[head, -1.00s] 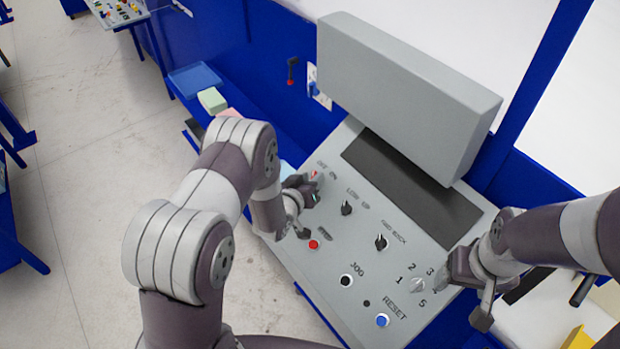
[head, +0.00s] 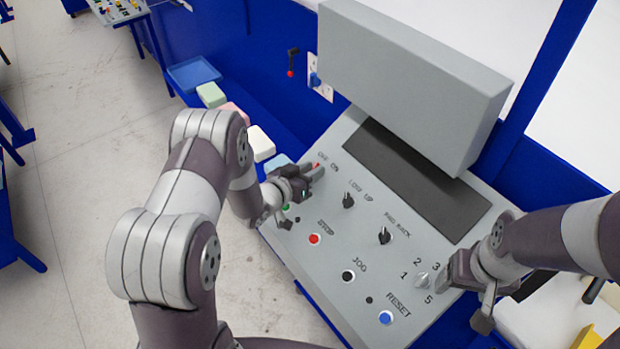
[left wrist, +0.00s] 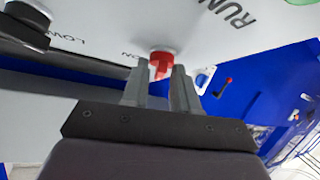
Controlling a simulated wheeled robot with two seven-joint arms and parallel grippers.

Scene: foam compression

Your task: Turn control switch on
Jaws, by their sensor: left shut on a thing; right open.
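The control switch is a small red knob at the OFF/ON label on the grey panel (head: 335,260). It shows in the left wrist view as a red knob (left wrist: 161,62) between the fingertips. My left gripper (head: 318,170) is shut on it at the panel's upper left, and in the head view its fingers mostly cover the knob. The left gripper's fingers also show in the left wrist view (left wrist: 160,85). My right gripper (head: 447,280) is open beside the numbered selector knob (head: 422,281) at the panel's right.
The panel carries black knobs (head: 347,201), a red button (head: 314,239), a black JOG button (head: 348,276) and a blue RESET button (head: 386,318). Coloured foam blocks (head: 211,95) lie on the left.

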